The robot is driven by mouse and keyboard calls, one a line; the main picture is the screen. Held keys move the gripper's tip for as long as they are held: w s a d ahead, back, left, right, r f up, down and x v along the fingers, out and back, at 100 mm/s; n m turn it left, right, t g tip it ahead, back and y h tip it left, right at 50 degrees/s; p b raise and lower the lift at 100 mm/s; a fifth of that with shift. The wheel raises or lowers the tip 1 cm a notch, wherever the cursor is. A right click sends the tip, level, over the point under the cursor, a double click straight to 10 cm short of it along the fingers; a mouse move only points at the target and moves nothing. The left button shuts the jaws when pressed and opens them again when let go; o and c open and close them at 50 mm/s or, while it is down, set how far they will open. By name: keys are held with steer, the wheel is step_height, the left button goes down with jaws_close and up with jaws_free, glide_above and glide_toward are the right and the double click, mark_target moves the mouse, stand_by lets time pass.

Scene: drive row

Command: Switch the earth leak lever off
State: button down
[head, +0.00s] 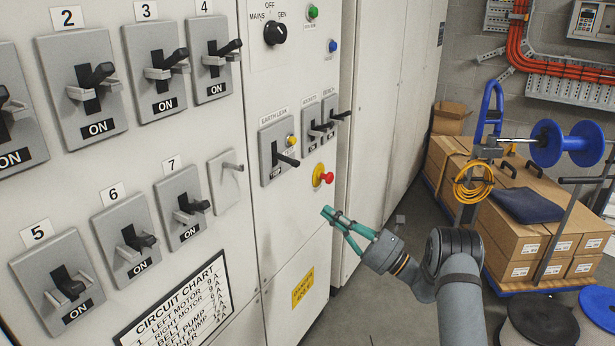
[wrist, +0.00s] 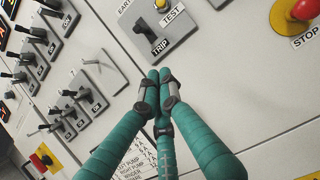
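The earth leak switch (head: 267,177) is a grey plate on the cabinet front, marked EARTH LEAK, with a yellow TEST button. Its black lever (head: 287,160) sticks out from the plate; whether it is up or down is hard to tell. In the wrist view the lever (wrist: 143,29) shows at the top, beside a label reading TRIP. My gripper (head: 326,212) has green fingers, drawn together with nothing between them. It is below and right of the lever in the head view, apart from it. In the wrist view my fingertips (wrist: 159,73) point just below the switch plate.
A red stop button (head: 328,177) on a yellow base is close to my fingertips. More levers (head: 340,116) stand right of the earth leak switch. Numbered ON switches (head: 180,215) fill the left panel. Boxes (head: 520,240) and cable reels stand at the right.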

steer(key=p, duration=0.3)
glide_toward(286, 159)
steer(key=shift+w+a+f, duration=0.55)
steer(key=shift+w+a, duration=1.15)
steer(key=shift+a, duration=0.2)
steer(key=shift+d+r, duration=0.1)
steer(key=shift+d, duration=0.05)
